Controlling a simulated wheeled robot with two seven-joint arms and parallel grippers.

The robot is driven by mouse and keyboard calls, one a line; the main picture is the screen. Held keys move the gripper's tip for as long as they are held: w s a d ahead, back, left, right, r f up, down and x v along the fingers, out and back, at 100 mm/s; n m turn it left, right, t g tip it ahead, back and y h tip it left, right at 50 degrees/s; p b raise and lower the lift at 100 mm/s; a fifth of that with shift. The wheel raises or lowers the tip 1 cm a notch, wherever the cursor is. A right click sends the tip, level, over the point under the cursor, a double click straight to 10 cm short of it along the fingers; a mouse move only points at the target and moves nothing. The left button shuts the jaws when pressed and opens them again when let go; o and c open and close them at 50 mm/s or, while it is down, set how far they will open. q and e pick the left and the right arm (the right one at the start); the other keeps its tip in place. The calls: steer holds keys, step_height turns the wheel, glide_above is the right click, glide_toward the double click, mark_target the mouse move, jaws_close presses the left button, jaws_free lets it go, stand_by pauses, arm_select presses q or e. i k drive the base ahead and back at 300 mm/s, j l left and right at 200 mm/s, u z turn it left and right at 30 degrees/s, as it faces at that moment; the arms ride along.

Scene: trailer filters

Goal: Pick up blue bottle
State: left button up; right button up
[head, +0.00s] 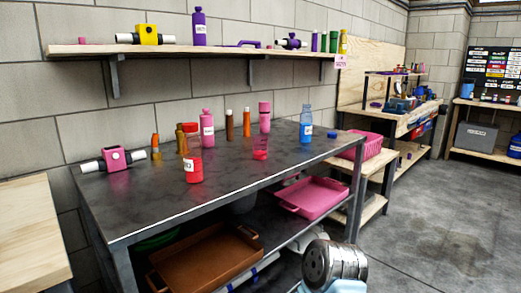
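The blue bottle (306,126) stands upright near the right end of the dark metal-topped table (245,188). It is translucent blue with a pale label and a narrower neck. A small dark blue cap-like disc (332,134) lies on the table to its right.
Pink, red, orange and brown bottles and a pink-and-white filter (116,158) stand left of the blue bottle. A wall shelf (200,50) holds more items above. Pink (315,198) and brown (208,262) trays sit underneath. Open floor (440,220) lies at right.

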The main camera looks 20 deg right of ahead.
mark_target(305, 119)
steer(key=l+u, duration=0.9)
steer(key=l, duration=0.2)
